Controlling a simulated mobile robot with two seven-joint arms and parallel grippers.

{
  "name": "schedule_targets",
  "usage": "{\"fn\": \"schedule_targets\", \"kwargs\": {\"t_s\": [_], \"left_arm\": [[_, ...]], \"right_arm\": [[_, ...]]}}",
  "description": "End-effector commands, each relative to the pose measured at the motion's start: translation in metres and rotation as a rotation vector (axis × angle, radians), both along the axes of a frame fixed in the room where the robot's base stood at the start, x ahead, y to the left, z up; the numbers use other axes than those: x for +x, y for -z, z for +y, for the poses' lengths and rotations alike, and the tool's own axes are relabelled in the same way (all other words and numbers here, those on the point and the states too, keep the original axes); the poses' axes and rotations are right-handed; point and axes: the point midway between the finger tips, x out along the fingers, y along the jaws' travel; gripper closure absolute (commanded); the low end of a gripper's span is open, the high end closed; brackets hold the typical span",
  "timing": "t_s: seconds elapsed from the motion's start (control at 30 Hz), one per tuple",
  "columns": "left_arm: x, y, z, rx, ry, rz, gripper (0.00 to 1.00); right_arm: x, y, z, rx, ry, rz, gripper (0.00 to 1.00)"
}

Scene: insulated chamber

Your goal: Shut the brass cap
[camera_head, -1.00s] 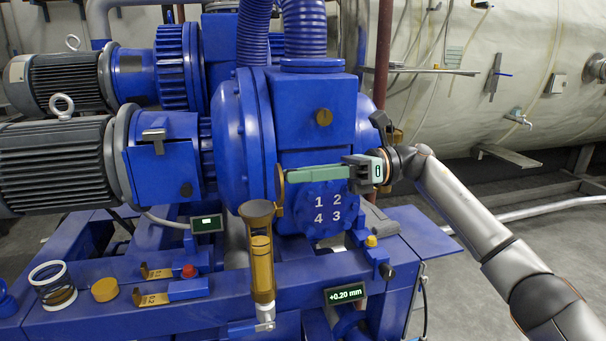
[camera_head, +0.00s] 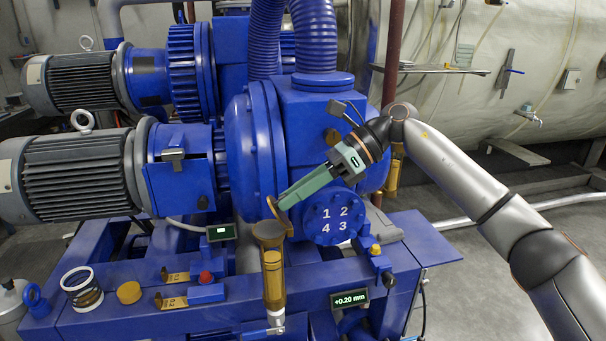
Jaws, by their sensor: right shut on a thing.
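The brass cap (camera_head: 279,214) is a thin round disc at the rim of the brass cup (camera_head: 268,236), which tops an upright amber tube (camera_head: 274,282) in front of the blue pump. The cap stands tilted at the cup's right rear edge, with the cup's mouth partly uncovered. My right gripper (camera_head: 284,203) reaches in from the right, its long green fingers slanting down to the left. The fingers are shut on the brass cap at its upper edge; the exact contact is small and partly hidden. My left gripper is not in view.
The blue pump housing (camera_head: 262,150) and its numbered round cover (camera_head: 333,214) stand close behind and beside the fingers. A display (camera_head: 349,299) reads +0.20 mm.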

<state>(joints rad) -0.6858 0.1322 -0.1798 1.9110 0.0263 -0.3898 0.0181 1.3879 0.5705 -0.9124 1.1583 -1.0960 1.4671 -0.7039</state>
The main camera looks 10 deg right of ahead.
Motion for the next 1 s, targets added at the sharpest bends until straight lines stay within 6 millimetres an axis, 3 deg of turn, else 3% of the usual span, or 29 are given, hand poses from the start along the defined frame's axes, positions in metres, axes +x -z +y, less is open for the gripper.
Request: {"fn": "schedule_targets", "kwargs": {"t_s": [0.03, 0.1, 0.33, 1.0], "left_arm": [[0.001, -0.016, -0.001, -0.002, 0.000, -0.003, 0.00], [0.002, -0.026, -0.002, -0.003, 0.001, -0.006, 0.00], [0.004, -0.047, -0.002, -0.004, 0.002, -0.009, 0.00], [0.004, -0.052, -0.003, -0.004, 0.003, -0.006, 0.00]], "right_arm": [[0.000, -0.010, 0.003, -0.047, -0.001, -0.003, 1.00], [0.000, -0.010, 0.008, -0.115, -0.002, -0.004, 1.00], [0.000, -0.006, 0.022, -0.333, -0.002, -0.005, 1.00], [0.001, 0.014, 0.052, -0.899, 0.003, -0.001, 1.00]]}}
